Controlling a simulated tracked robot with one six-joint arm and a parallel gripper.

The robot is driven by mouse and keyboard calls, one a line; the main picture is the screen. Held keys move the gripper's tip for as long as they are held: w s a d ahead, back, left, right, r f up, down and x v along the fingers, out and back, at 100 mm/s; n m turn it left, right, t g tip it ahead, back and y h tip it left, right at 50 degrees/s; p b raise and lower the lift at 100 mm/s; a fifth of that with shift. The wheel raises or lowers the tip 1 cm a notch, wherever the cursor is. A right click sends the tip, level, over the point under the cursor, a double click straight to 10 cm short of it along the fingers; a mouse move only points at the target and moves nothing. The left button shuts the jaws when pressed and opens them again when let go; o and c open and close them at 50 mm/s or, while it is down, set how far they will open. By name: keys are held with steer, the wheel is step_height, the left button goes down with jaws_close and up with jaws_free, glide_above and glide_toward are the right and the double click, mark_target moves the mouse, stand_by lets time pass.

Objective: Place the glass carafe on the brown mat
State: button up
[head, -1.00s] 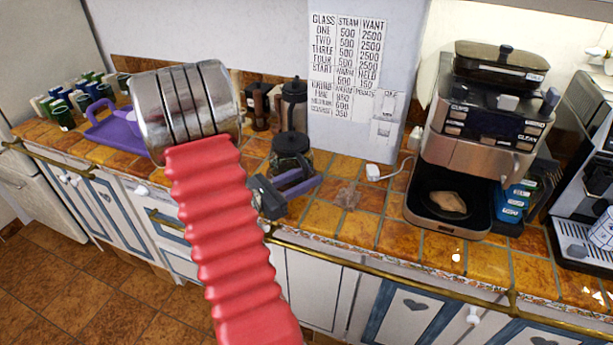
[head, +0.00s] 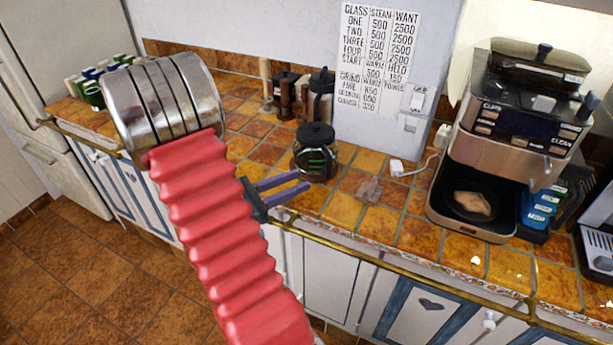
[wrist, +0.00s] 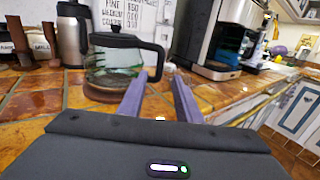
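The glass carafe (head: 313,164), clear with a black lid and black handle, stands upright on the tiled counter. It also shows in the wrist view (wrist: 112,66), its handle facing right. My gripper (head: 302,182) is open and empty, its two purple fingers apart at the counter's front edge, to the carafe's lower left. In the wrist view my gripper (wrist: 158,84) has its fingers just in front of the carafe's right side, apart from it. A tan-brown flat piece (head: 472,205) lies on the coffee machine's black plate; I cannot tell if it is the mat.
The coffee machine (head: 520,130) stands right of the carafe. A steel flask (wrist: 72,38) and brown-handled tools (head: 286,100) stand behind and left. A small brownish patch (head: 368,190) lies on the counter. A brass rail (head: 400,270) runs along the front edge.

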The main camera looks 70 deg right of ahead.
steer(key=shift+w+a, duration=0.4)
steer(key=shift+a, duration=0.15)
stand_by(0.4)
steer(key=w+a+r+m+t+y, duration=0.3)
steer(key=a+t+y, duration=0.1)
steer(key=a, duration=0.9)
steer(key=w+a+r+m+t+y, duration=0.3)
steer(key=a+t, duration=0.4)
steer(key=a, duration=0.7)
steer(key=w+a+r+m+t+y, duration=0.3)
steer(key=a+t+y, duration=0.3)
steer(key=a, duration=0.7)
steer(key=shift+w+a+r+m+y, duration=0.25)
steer(key=shift+w+r+m+y, duration=0.2)
steer(key=shift+r+m, duration=0.2)
